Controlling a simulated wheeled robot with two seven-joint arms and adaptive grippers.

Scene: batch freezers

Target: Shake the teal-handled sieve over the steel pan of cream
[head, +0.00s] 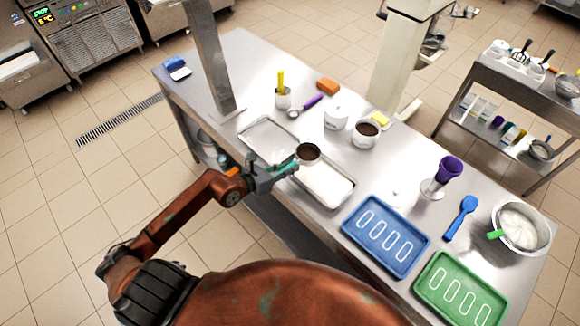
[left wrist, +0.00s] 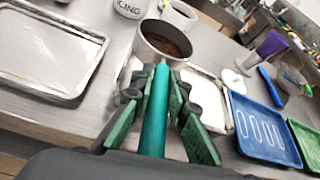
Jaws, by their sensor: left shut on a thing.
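The teal-handled sieve (head: 308,152) holds brown powder. My left gripper (head: 284,169) is shut on its teal handle (left wrist: 155,112), whose length runs between the fingers in the left wrist view (left wrist: 158,105). The sieve's cup (left wrist: 163,42) is level or nearly so and appears above the far left end of the steel pan of cream (head: 327,186); its exact height is unclear. The pan has a flat white surface and shows partly behind the gripper in the left wrist view (left wrist: 212,88). My right gripper is out of view.
A second steel pan (head: 245,132) lies just left of the cream pan. A white pot with brown contents (head: 366,133) and a white icing pot (head: 336,117) stand behind. Blue (head: 352,226) and green (head: 424,283) trays lie to the right.

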